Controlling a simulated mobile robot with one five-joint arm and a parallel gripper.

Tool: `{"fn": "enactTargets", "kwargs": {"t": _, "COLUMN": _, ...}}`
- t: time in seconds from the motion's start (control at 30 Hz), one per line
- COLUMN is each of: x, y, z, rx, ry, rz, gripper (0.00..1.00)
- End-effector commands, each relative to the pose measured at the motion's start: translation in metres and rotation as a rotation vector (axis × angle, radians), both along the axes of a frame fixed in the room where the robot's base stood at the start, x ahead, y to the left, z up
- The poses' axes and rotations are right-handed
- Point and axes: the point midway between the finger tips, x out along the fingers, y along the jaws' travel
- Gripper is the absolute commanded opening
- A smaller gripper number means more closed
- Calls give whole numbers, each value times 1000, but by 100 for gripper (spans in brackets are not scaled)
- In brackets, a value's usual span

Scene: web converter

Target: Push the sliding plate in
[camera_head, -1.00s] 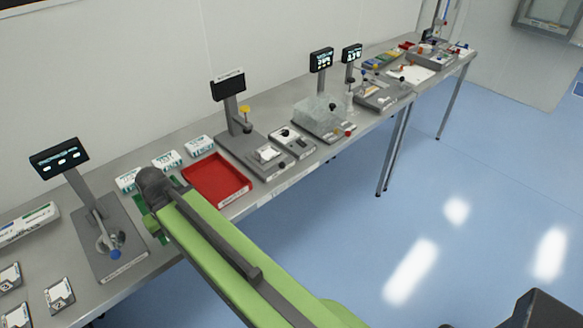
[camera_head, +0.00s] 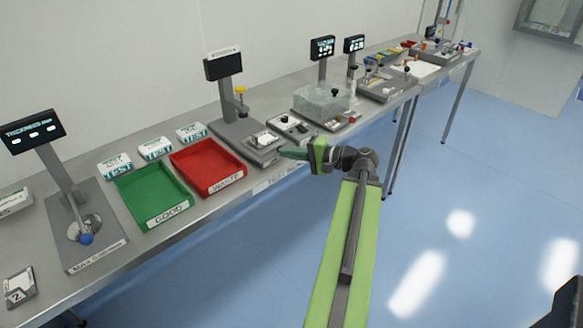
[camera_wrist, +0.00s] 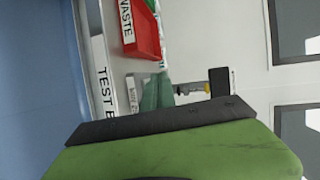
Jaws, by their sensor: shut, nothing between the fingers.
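The sliding plate (camera_head: 262,141) sits at the front of a grey bench instrument with an upright post and a yellow knob. It is a light plate on the instrument's low grey base (camera_head: 232,131). My gripper (camera_head: 284,153) is shut and empty. Its green fingers point left at the front right of the plate; I cannot tell whether they touch it. The fingers hide the small dark knob at the plate's front. In the wrist view the teal fingers (camera_wrist: 157,92) are together, and the instrument's post and yellow knob show beyond them.
A red WASTE tray (camera_head: 207,168) and a green GOOD tray (camera_head: 152,195) lie to the left. A small grey device (camera_head: 290,126) and a clear box (camera_head: 320,101) stand to the right. The blue floor in front of the bench is open.

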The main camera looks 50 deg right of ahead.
Motion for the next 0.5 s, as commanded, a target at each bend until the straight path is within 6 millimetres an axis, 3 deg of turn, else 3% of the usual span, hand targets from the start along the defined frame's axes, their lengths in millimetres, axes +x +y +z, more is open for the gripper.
{"fn": "enactTargets", "kwargs": {"t": 0.03, "x": -28, "y": -29, "z": -17, "rx": 1, "ry": -3, "rz": -66, "gripper": 0}}
{"fn": "enactTargets", "kwargs": {"t": 0.1, "x": -56, "y": -55, "z": -24, "rx": 1, "ry": -3, "rz": -130, "gripper": 0}}
{"fn": "enactTargets", "kwargs": {"t": 0.2, "x": -82, "y": -76, "z": -28, "rx": 1, "ry": -2, "rz": -184, "gripper": 0}}
{"fn": "enactTargets", "kwargs": {"t": 0.33, "x": -92, "y": -84, "z": -28, "rx": 0, "ry": -1, "rz": -206, "gripper": 0}}
{"fn": "enactTargets", "kwargs": {"t": 0.5, "x": -82, "y": -82, "z": -30, "rx": 0, "ry": 0, "rz": -203, "gripper": 0}}
